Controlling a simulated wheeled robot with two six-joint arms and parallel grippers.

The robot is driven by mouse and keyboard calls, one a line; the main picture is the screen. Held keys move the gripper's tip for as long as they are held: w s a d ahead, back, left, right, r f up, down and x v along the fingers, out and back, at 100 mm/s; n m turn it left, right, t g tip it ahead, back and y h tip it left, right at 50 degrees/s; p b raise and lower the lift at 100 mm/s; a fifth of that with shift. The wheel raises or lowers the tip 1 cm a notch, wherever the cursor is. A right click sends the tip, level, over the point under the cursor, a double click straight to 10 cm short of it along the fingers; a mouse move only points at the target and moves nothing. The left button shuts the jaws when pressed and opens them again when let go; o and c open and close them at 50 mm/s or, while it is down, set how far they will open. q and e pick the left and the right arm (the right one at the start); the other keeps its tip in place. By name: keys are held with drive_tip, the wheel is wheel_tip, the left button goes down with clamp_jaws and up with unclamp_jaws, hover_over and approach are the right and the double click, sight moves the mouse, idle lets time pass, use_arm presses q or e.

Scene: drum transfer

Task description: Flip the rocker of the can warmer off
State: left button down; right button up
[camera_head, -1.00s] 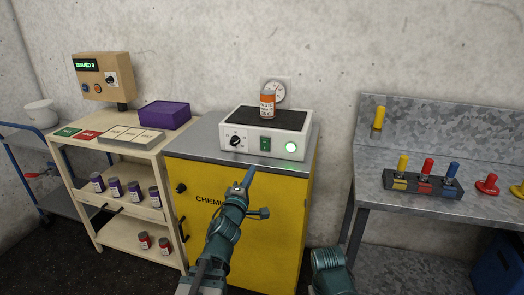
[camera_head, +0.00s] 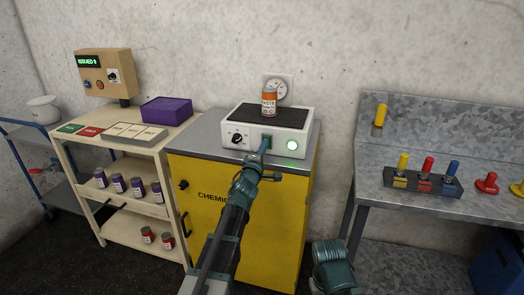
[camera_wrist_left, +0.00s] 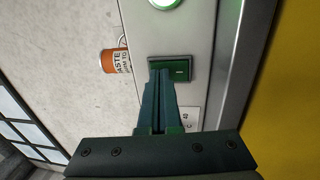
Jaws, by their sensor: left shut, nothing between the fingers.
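The can warmer (camera_head: 255,144) is a white box with a dark top, standing on the yellow cabinet. Its front has a dial (camera_head: 237,139), a green rocker and a lit green lamp (camera_head: 292,145). An orange-labelled can (camera_head: 269,101) stands on top. My left gripper (camera_head: 265,142) is shut and empty, its fingertips at the rocker and covering most of it in the head view. In the left wrist view the green rocker (camera_wrist_left: 181,69) shows just past the fingertips (camera_wrist_left: 160,74), which overlap its edge. I cannot tell whether they touch. My right gripper is out of view.
The yellow cabinet (camera_head: 235,205) has a grey top with little free room. A cream shelf cart (camera_head: 115,170) with several cans and a purple box (camera_head: 167,110) stands at left. A grey bench (camera_head: 440,208) with coloured pegs stands at right.

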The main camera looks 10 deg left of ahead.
use_arm(q)
drive_tip(key=shift+w+r, duration=0.1)
drive_tip(key=shift+w, duration=0.1)
drive_tip(key=shift+w+r, duration=0.15)
drive_tip(key=shift+w, duration=0.05)
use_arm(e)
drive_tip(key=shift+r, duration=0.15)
use_arm(q)
drive_tip(key=shift+s+d, duration=0.1)
drive_tip(key=shift+s, duration=0.1)
drive_tip(key=shift+s, duration=0.25)
drive_tip(key=s+r+p, duration=0.1)
drive_tip(key=s+p, duration=0.1)
drive_tip(key=s, duration=1.1)
drive_tip(key=shift+s+a+r, duration=0.2)
drive_tip(key=shift+a+r, duration=0.15)
drive_tip(key=shift+r, duration=0.05)
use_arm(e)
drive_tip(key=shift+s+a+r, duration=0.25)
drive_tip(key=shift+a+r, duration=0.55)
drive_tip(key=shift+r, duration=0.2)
